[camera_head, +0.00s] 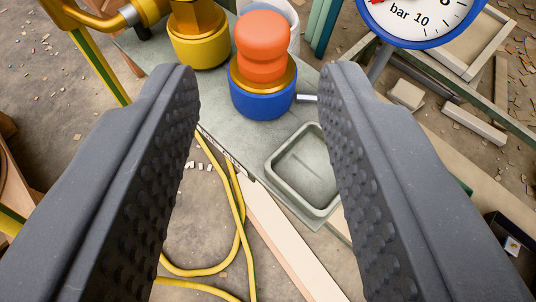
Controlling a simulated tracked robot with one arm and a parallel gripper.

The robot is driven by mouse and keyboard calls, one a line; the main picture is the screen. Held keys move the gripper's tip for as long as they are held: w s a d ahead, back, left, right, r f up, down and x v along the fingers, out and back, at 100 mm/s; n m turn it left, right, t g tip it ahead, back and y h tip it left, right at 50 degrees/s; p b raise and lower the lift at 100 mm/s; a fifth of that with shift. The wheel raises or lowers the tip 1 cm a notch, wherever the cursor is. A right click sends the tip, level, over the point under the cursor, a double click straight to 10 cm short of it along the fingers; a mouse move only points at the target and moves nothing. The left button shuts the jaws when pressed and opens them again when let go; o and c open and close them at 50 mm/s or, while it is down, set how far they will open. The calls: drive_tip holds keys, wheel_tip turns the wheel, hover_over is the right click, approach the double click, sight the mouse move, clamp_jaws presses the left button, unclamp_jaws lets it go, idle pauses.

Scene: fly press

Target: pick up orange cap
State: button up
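The orange cap (263,45) is a rounded knob with a narrower waist. It sits upright on a brass collar on top of a blue base (262,100), on a grey metal plate. My gripper (257,80) is open, with its two dark studded fingers wide apart on the left and right. The cap shows between and beyond the fingertips, and neither finger appears to touch it. Nothing is held between the fingers.
A yellow and brass fitting (198,35) stands close left of the cap. A pale cup (283,14) is right behind it. A blue-rimmed pressure gauge (420,18) is at upper right. A shallow grey tray (302,170) lies nearer, with yellow cables (240,215) below.

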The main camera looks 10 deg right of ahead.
sight(262, 26)
drive_tip(key=shift+s+f+b+x, duration=0.15)
drive_tip(key=shift+b+x, duration=0.45)
drive_tip(key=shift+x, duration=1.6)
drive_tip(key=shift+f+b+x, duration=0.25)
drive_tip(key=shift+b+x, duration=0.35)
drive_tip(key=shift+x, duration=1.65)
drive_tip(key=shift+s+f+b+x, duration=0.15)
drive_tip(key=shift+b+x, duration=0.45)
drive_tip(key=shift+x, duration=1.6)
drive_tip(key=c, duration=0.6)
